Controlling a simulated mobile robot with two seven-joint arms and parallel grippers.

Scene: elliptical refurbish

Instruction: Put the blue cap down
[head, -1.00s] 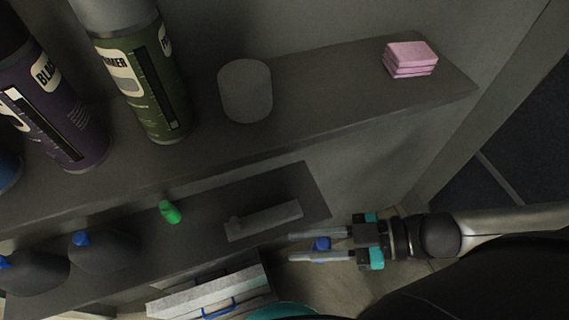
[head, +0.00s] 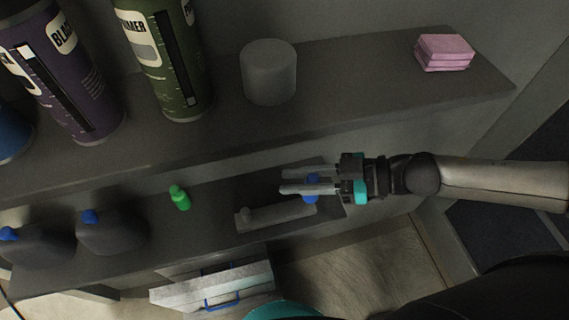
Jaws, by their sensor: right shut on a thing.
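The blue cap (head: 312,188) is between the fingers of my right gripper (head: 308,182), which is shut on it. The gripper points left and shows above the right part of the lower shelf (head: 215,215). I cannot tell how far the cap is above that shelf. A long grey object (head: 275,217) lies on the lower shelf just below and left of the fingers. My left gripper is not in view.
A small green bottle (head: 180,198) and dark jugs (head: 112,232) with blue caps stand on the lower shelf. The upper shelf (head: 350,85) holds spray cans (head: 165,55), a grey cylinder (head: 269,75) and pink sponges (head: 445,53). A box with a blue handle (head: 222,303) is below.

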